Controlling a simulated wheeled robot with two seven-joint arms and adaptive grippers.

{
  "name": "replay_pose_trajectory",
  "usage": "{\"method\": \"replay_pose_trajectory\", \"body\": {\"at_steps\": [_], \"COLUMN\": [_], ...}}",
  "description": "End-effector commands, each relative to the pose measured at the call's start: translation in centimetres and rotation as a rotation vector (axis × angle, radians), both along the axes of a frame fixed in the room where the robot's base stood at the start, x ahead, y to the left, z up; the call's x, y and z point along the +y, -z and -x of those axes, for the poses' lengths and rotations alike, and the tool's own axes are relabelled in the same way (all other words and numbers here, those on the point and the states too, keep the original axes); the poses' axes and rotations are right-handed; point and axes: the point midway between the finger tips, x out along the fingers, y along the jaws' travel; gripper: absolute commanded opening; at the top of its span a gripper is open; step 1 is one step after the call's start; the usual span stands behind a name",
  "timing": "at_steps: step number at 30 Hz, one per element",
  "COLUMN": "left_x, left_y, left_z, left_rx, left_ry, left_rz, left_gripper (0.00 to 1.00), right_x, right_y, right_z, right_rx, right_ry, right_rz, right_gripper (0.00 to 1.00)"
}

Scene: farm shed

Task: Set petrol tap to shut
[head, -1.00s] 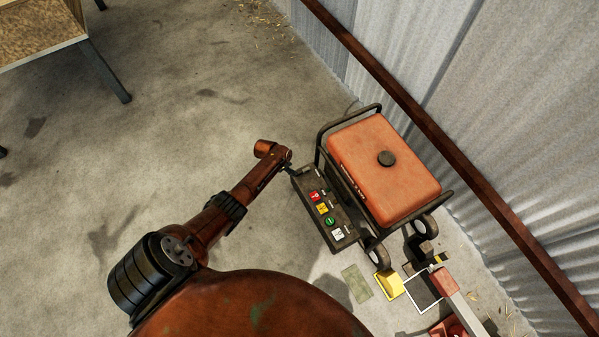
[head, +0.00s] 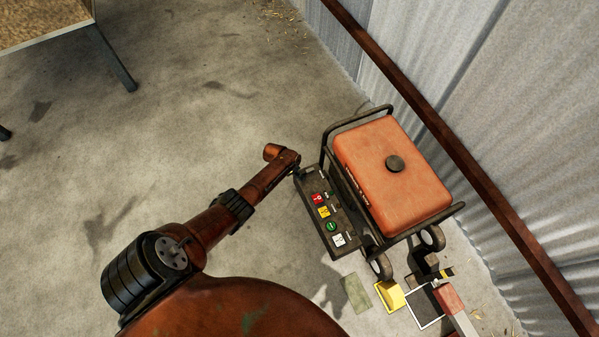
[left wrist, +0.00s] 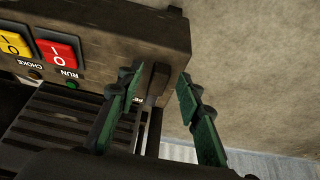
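The generator (head: 425,185) has an orange tank and a dark frame, and stands by the metal wall. Its control panel (head: 312,187) carries coloured switches. In the left wrist view, the petrol tap (left wrist: 157,84) is a dark lever at the panel's end. Its label is mostly hidden behind a finger; only the first letters show. My left gripper (left wrist: 161,82) is open, with one green-padded finger on each side of the lever. I see a gap on the right side; contact on the left is unclear. In the head view my left gripper (head: 296,168) is at the panel's far end, mostly hidden. My right gripper is out of view.
A red switch (left wrist: 58,50) marked RUN and a yellow switch (left wrist: 13,43) marked CHOKE sit beside the tap. A yellow object (head: 391,296) and a red and grey object (head: 450,299) lie near the wheels. Concrete floor (head: 190,130) left of the generator is clear.

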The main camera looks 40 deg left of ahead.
Motion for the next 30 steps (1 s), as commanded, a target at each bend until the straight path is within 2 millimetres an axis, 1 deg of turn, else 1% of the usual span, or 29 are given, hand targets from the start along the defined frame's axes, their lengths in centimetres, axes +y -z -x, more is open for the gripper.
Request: {"method": "replay_pose_trajectory", "body": {"at_steps": [4,18,30], "left_x": [0.03,0.04,0.06], "left_y": [-0.09,-0.08,-0.07], "left_z": [-0.03,-0.02,-0.01], "left_rx": [-0.001,0.0,0.0], "left_ry": [0.0,0.0,0.0], "left_rz": [0.0,-0.001,-0.001], "left_gripper": [0.33,0.0,0.0], "right_x": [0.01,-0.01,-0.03], "right_y": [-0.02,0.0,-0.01], "right_z": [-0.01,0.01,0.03], "right_rx": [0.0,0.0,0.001], "right_ry": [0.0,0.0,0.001], "right_rz": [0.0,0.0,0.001], "right_gripper": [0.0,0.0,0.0]}}
